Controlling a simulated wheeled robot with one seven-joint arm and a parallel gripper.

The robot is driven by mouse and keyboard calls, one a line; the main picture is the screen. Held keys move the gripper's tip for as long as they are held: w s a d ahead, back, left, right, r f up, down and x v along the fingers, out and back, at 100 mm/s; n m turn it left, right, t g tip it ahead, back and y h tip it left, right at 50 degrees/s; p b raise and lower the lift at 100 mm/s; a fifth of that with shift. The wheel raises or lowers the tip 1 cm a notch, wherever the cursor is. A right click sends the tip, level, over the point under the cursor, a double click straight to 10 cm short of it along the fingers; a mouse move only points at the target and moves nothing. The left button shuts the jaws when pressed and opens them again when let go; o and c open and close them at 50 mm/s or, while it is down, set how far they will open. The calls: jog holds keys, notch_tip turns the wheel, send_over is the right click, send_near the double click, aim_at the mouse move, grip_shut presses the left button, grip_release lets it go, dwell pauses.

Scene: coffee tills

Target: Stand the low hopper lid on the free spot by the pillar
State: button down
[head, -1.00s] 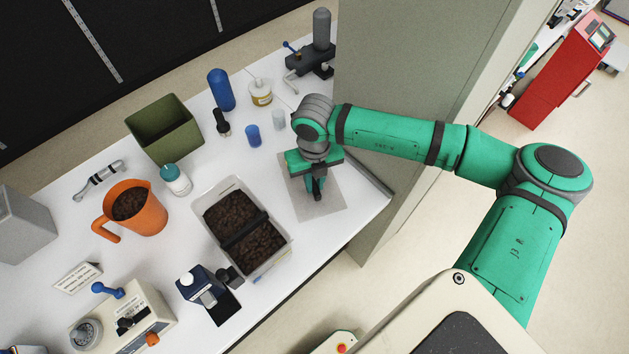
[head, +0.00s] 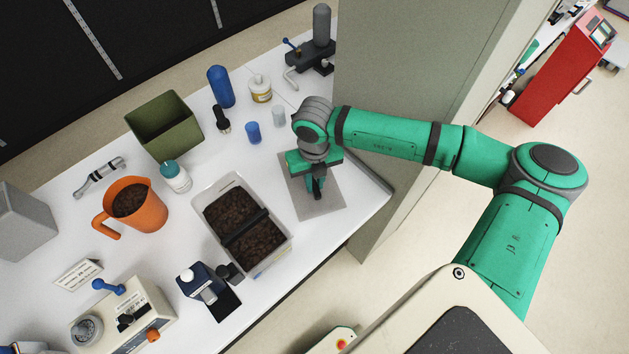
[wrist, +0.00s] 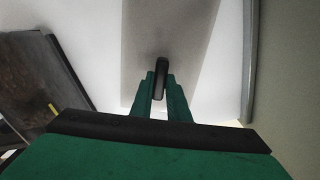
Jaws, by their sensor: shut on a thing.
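My gripper (head: 316,190) is at the right end of the white counter, close to the pillar. It points down over a grey rectangular patch (head: 327,206). Its green fingers are shut on a dark, narrow thing with a rounded end, which I take to be the hopper lid (wrist: 161,76). In the wrist view it sits upright between the fingertips, over the grey patch (wrist: 185,35), with a soft shadow beside it. I cannot tell whether its lower edge touches the patch. In the head view my gripper and wrist hide most of it.
The pillar (head: 420,70) stands close on the right. A clear tub of dark beans (head: 283,259) is just left of the patch. Blue (head: 253,133) and pale (head: 279,117) cups stand behind. An orange jug (head: 150,212) and a green bin (head: 165,118) are farther left.

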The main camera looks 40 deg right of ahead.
jog(key=shift+r, duration=0.9)
jog(key=c, duration=1.6)
grip_release()
jog(key=shift+o, duration=0.6)
jog(key=shift+o, duration=0.9)
notch_tip(320, 180, up, 8)
